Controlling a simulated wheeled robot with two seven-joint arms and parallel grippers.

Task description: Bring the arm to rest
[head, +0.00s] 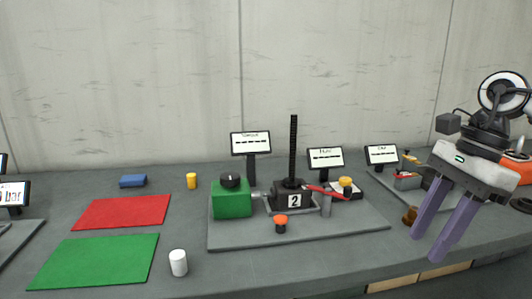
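My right gripper (441,230) is in the head view at the right, above the bench's front right part. Its two purple fingers point down and stand apart with nothing between them. My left gripper is not in view. The screw jack (292,196), a black block marked 2 with a tall black threaded spindle, stands on a grey base plate (350,229) in the middle. A green box with a black knob (231,196) is joined to its left side. A red lever (322,191) reaches out on its right. The gripper is apart from all of these.
A red mat (122,211) and a green mat (95,260) lie at the left. A white cylinder (178,262), a yellow cylinder (191,181) and a blue block (133,181) stand free. A brown piece (409,215) is just left of my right gripper. Small displays line the back.

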